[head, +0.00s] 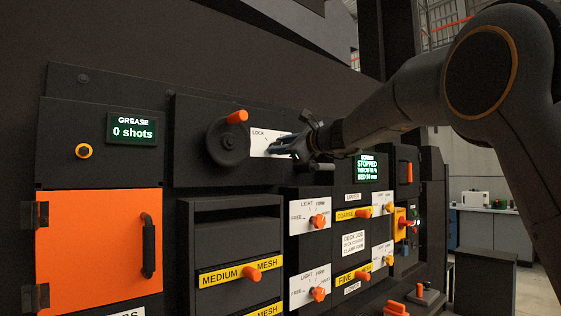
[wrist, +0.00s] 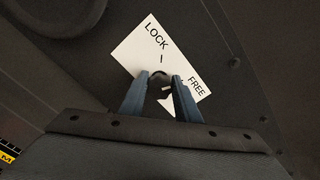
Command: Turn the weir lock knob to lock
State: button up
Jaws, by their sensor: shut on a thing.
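The weir lock knob (wrist: 160,76) is a small dark round knob, partly hidden between my fingers in the wrist view. It sits on a white label plate (wrist: 136,52) marked LOCK at upper left and FREE at lower right, each with a tick mark. Which mark the knob points to is unclear. My gripper (wrist: 161,80) is shut on the knob, one blue finger on each side. In the head view my gripper (head: 279,149) reaches in from the right against the plate (head: 257,147) and hides the knob.
A black handwheel with an orange grip (head: 227,138) stands just left of the plate. A green-text display (head: 369,170) is close to the right, under my arm. Below are orange selector knobs (head: 318,221), a mesh drawer (head: 240,240) and an orange door (head: 95,250).

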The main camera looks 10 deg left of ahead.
jog(key=n+b, duration=0.1)
jog(key=b, duration=0.1)
jog(key=n+b, duration=0.2)
jog(key=b, duration=0.1)
jog(key=shift+f+n, duration=0.3)
jog(key=shift+f, duration=0.05)
jog(key=n+b, duration=0.3)
jog(key=b, duration=0.2)
jog(key=shift+n, duration=0.3)
jog(key=n+b, duration=0.3)
jog(key=b, duration=0.1)
jog(key=shift+n+b, duration=1.3)
jog(key=shift+n, duration=0.4)
jog(key=shift+r, duration=0.1)
jog(key=o, duration=1)
jog(key=shift+o, duration=0.2)
jog(key=shift+s, duration=0.1)
